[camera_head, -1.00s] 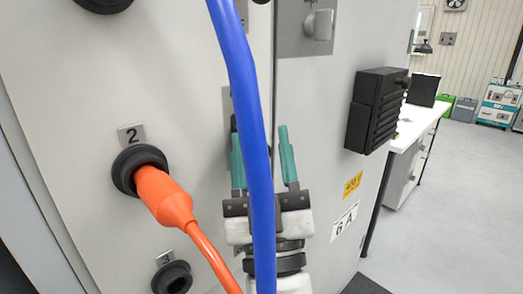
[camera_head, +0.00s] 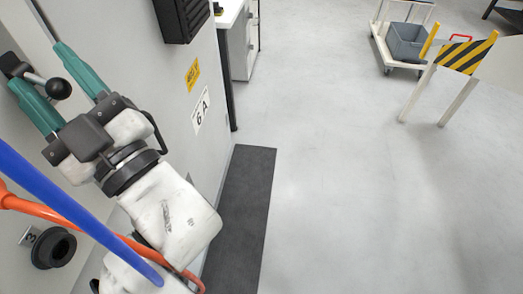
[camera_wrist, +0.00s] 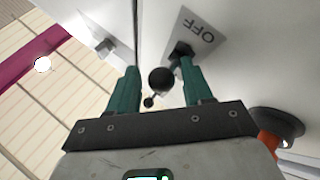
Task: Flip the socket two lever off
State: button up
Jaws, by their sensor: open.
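The lever (camera_head: 60,88) shows in the head view as a grey rod with a black ball knob, on a dark base at the panel's left. In the wrist view its black ball (camera_wrist: 161,80) sits between my fingers, beside a plate marked OFF (camera_wrist: 197,34), seen upside down. My gripper (camera_head: 35,62), with teal fingers, is open around the lever; I cannot tell whether either finger touches it. The wrist view also shows my gripper (camera_wrist: 159,67). An orange plug (camera_wrist: 266,140) sits in a dark socket (camera_wrist: 280,122) at that view's right edge.
A blue cable (camera_head: 75,215) and an orange cable (camera_head: 65,215) cross in front of my arm. Socket 3 (camera_head: 53,248) is empty, low on the panel. A dark mat (camera_head: 240,210) lies along the cabinet. The floor to the right is clear up to a striped barrier (camera_head: 467,55).

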notch_tip(320, 180, up, 3)
jog(key=n+g+h+p, duration=0.1)
jog(key=g+p, duration=0.1)
jog(key=p, duration=0.2)
jog(key=n+g+h+p, duration=0.1)
jog(key=n+g+p, duration=0.1)
jog(key=p, duration=0.2)
jog(key=shift+d+f+h+p, duration=0.1)
jog(key=shift+f+h+p, duration=0.1)
jog(key=shift+h+p, duration=0.15)
jog(key=r+n+g+h+p, duration=0.1)
jog(key=n+h+p, duration=0.1)
jog(key=p, duration=0.5)
jog(key=shift+w+g+h+p, duration=0.1)
jog(key=shift+g+h+p, duration=0.15)
jog(key=shift+g+p, duration=0.15)
jog(key=f+b+v, duration=0.1)
jog(key=b+v, duration=0.1)
jog(key=v, duration=0.9)
jog(key=w+d+f+m+h, duration=0.2)
jog(key=d+f+m+h, duration=0.2)
jog(key=d+f, duration=0.4)
jog(key=w+d+f+m+h, duration=0.3)
jog(key=d+f+m+h, duration=0.1)
jog(key=d+f, duration=0.4)
jog(key=shift+w+d+f+h+b, duration=0.25)
jog(key=shift+f+b, duration=0.2)
jog(key=shift+f, duration=0.4)
jog(key=shift+d, duration=0.1)
